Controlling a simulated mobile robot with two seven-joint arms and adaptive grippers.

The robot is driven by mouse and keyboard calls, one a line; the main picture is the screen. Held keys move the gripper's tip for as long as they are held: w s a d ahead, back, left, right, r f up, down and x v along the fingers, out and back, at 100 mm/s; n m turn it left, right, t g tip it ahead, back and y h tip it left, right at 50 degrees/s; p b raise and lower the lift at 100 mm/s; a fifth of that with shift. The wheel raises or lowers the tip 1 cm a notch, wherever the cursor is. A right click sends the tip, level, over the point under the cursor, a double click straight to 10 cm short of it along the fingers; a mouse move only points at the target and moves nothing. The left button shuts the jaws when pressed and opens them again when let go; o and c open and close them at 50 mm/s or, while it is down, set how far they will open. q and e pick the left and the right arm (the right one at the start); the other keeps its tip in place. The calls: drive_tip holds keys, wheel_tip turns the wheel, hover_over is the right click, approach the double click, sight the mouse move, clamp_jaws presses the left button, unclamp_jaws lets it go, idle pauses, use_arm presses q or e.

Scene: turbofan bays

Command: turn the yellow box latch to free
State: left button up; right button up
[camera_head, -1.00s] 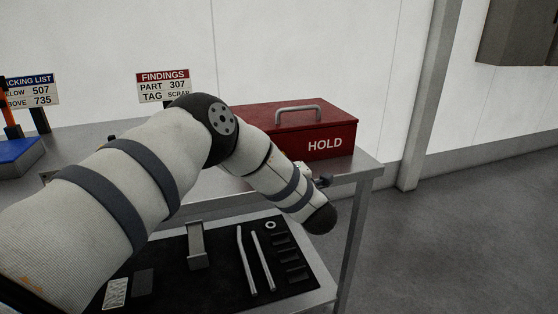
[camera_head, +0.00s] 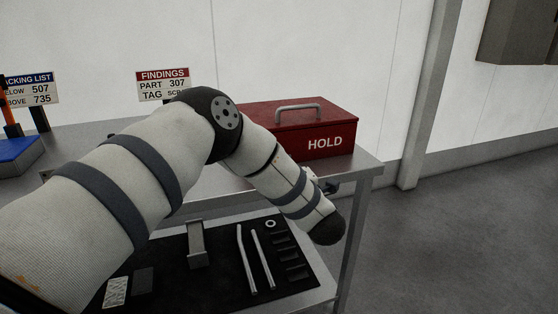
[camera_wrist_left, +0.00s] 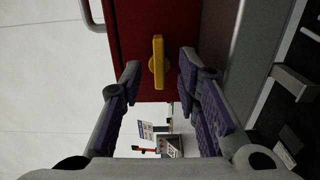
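The red HOLD box (camera_head: 313,125) stands on the bench top with a grey handle on its lid. It also shows in the left wrist view (camera_wrist_left: 190,22). The yellow latch (camera_wrist_left: 157,62) sits on the box's red face in the left wrist view and is hidden in the head view. My left gripper (camera_wrist_left: 159,74) is open, its two fingers on either side of the latch with gaps showing between them and it. In the head view my left arm crosses the bench and mostly hides that gripper. My right gripper is in neither view.
A lower shelf with a black mat (camera_head: 222,275) carries two metal rods (camera_head: 254,258) and a grey bracket (camera_head: 196,245). A FINDINGS sign (camera_head: 163,85) and a blue box (camera_head: 20,155) stand left. Open floor (camera_head: 460,220) lies right of the bench.

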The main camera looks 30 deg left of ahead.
use_arm(q)
drive_tip(key=v, duration=0.9)
drive_tip(key=s+d+f+m+g+h, duration=0.1)
drive_tip(key=s+d+f+m+h, duration=0.1)
drive_tip(key=s+f+m+h, duration=0.45)
drive_tip(key=s+d+f+m+g+h, duration=0.1)
drive_tip(key=s+d+f+m, duration=0.3)
drive_tip(key=f, duration=0.6)
drive_tip(key=s+f+m+g+h, duration=0.1)
drive_tip(key=s+f+m+h, duration=0.25)
drive_tip(key=f+m, duration=0.4)
drive_tip(key=s+a+f+m+g+h, duration=0.1)
drive_tip(key=s+m+g, duration=0.3)
drive_tip(key=s, duration=1.2)
drive_tip(key=s+a+f+m+g+h, duration=0.1)
drive_tip(key=s+m+g, duration=0.4)
drive_tip(key=s, duration=1)
wheel_tip(320, 180, down, 3)
drive_tip(key=shift+s+a+r+g+h, duration=0.1)
drive_tip(key=shift+s+a+g+h, duration=0.3)
drive_tip(key=shift+g, duration=0.6)
drive_tip(key=shift+w, duration=0.1)
